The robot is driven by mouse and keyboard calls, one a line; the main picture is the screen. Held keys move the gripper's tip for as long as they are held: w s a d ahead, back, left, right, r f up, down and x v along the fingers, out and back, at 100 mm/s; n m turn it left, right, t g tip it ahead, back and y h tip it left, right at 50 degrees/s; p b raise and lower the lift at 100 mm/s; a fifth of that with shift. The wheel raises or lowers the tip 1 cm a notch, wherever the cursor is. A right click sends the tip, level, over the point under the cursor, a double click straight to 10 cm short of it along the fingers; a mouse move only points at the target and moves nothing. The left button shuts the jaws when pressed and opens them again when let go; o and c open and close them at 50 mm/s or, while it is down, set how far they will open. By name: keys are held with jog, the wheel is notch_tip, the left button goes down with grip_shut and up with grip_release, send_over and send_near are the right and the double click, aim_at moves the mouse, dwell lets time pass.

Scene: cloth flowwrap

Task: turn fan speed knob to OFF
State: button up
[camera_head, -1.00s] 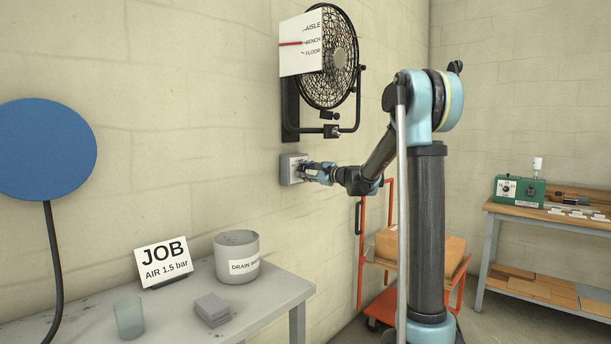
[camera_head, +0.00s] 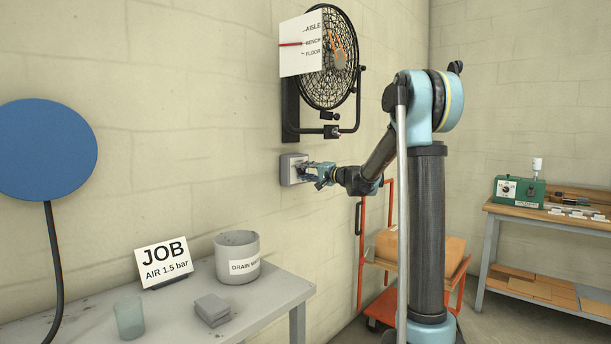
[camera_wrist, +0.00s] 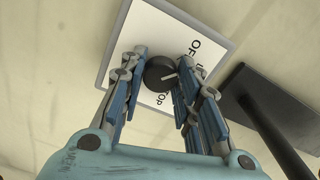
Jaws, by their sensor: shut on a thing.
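The fan speed knob (camera_wrist: 157,72) is a round black knob with a white pointer line, on a pale plate (camera_wrist: 148,25) in the wrist view. The pointer line points to the right in that view. Printed letters reading "OF" show right of the knob and "OP" below it, partly covered. My gripper (camera_wrist: 165,62) is shut on the knob, one finger on each side. In the head view the switch box (camera_head: 286,169) is on the wall below the fan, and my gripper (camera_head: 304,170) reaches it from the right and hides the knob.
The caged wall fan (camera_head: 340,85), with orange strips on its front, hangs above on a dark bracket (camera_head: 290,110). A grey table (camera_head: 265,305) with a bin (camera_head: 237,257) is below left. An orange cart (camera_head: 389,235) with boxes stands behind my arm.

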jog(key=shift+d+f+n, duration=0.1)
jog(key=shift+n, duration=1.8)
jog(key=o, duration=1.1)
jog(key=shift+w, duration=0.15)
jog(key=v, duration=1.2)
